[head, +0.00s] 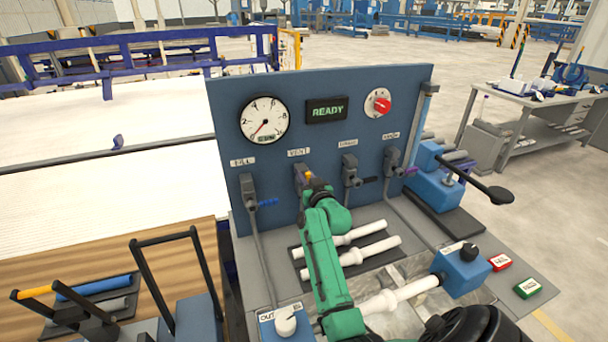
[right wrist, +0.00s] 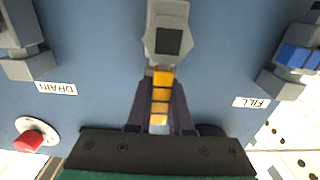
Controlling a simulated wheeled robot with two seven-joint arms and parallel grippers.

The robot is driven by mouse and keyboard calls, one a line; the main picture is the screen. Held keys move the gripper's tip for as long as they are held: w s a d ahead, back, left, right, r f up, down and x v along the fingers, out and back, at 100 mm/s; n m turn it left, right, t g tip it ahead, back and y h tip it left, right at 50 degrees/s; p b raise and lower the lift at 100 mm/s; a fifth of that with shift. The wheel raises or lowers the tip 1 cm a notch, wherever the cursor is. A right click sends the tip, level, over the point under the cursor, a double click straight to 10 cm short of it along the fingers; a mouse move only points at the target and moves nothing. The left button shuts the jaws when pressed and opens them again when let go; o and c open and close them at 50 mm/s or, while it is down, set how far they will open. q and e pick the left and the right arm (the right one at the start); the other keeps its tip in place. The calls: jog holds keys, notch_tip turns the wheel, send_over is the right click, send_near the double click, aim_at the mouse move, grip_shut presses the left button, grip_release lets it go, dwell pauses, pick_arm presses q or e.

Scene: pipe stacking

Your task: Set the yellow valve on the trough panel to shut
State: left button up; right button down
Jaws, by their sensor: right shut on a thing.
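The yellow valve handle (right wrist: 161,97) shows in the right wrist view, running from its grey valve body (right wrist: 167,38) down between my gripper's dark fingers. My right gripper (right wrist: 160,118) is shut on this handle. In the head view, my right gripper (head: 308,183) is at the second valve from the left on the blue trough panel (head: 330,85), under the label reading VENT. The gripper and green arm hide much of that valve there, so the handle's angle is hard to tell. My left gripper is not in view.
A blue-handled valve (head: 250,195) stands to the left; a black-handled valve (head: 352,172) and a purple-handled valve (head: 395,163) stand to the right. Above are a gauge (head: 264,120), a READY display (head: 327,109) and a red knob (head: 379,103). White pipes (head: 365,251) lie below beside my arm.

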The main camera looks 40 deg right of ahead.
jog(key=shift+d, duration=0.1)
jog(key=shift+s+d+f+m, duration=0.1)
jog(key=shift+d+m, duration=0.15)
jog(key=shift+m, duration=0.4)
jog(key=shift+s+d+m, duration=0.1)
jog(key=shift+d+m, duration=0.15)
jog(key=shift+m, duration=0.4)
jog(key=m, duration=0.1)
jog(key=d+m, duration=0.1)
jog(key=m, duration=0.1)
jog(key=d+f+m, duration=0.1)
jog(key=shift+s+m, duration=0.3)
jog(key=shift+s, duration=0.05)
jog(key=m, duration=0.1)
jog(key=f+m, duration=0.1)
jog(key=shift+s+d+m, duration=0.15)
jog(key=shift+d+m, duration=0.25)
jog(key=shift+s+d+f+m+b, duration=0.15)
jog(key=shift+f+m, duration=0.45)
jog(key=shift+m, duration=0.75)
jog(key=shift+d+f+m+b, duration=0.25)
jog(key=shift+f+m, duration=0.3)
jog(key=shift+m, duration=0.85)
jog(key=shift+s+d+f+m+b, duration=0.15)
jog(key=shift+f+m, duration=0.45)
jog(key=shift+m, duration=0.75)
jog(key=shift+w, duration=0.1)
jog(key=c, duration=0.8)
grip_release()
jog(key=shift+d, duration=0.1)
